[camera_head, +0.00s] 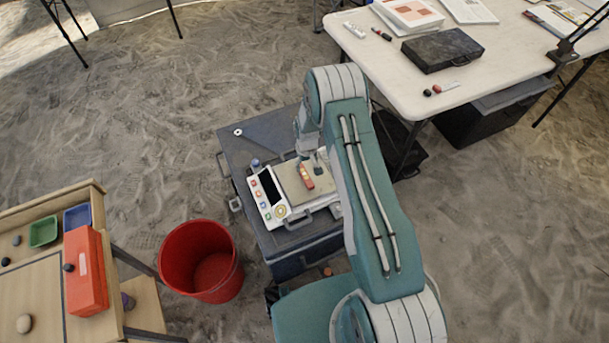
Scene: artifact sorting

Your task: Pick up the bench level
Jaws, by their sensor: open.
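A small red and yellow bar that looks like the bench level (306,176) lies on a tan plate (291,190). The plate is part of a white device on the dark blue case in the middle of the view. My gripper (311,163) is over the plate, right at the far end of the bar. Its fingers are small and partly hidden under my arm. They appear apart, with the bar between or just below them; I cannot tell whether they touch it.
The dark blue case (247,143) has handles and a small bottle near its left edge. A red bucket (196,238) stands on the sand to the left. A wooden bench (35,290) is at lower left. A white table (400,82) with a black box (442,50) is at upper right.

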